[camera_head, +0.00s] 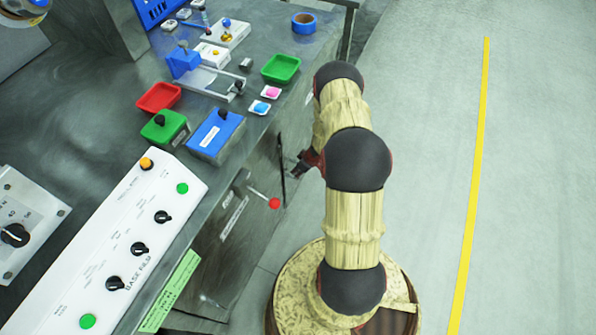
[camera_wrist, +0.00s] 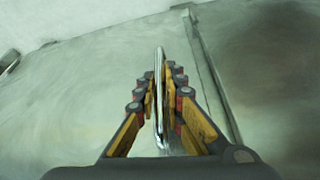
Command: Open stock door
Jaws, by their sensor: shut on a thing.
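The stock door (camera_wrist: 110,70) is a dull metal panel that fills much of the wrist view. A thin upright metal bar handle (camera_wrist: 159,95) stands between the fingers of my gripper (camera_wrist: 163,78), which is shut on it. In the head view, my gripper (camera_head: 303,163) is at the front of the bench cabinet, mostly hidden by my arm, beside a thin dark upright bar (camera_head: 282,168). A straight edge or seam (camera_wrist: 208,70) runs along the panel to the right of the handle. I cannot tell whether the door stands ajar.
A lever with a red knob (camera_head: 274,203) sticks out of the cabinet front. The bench top (camera_head: 82,105) holds red and green trays, a blue-lidded box (camera_head: 215,133) and a white control panel (camera_head: 120,250). The floor on the right, with a yellow line (camera_head: 472,190), is clear.

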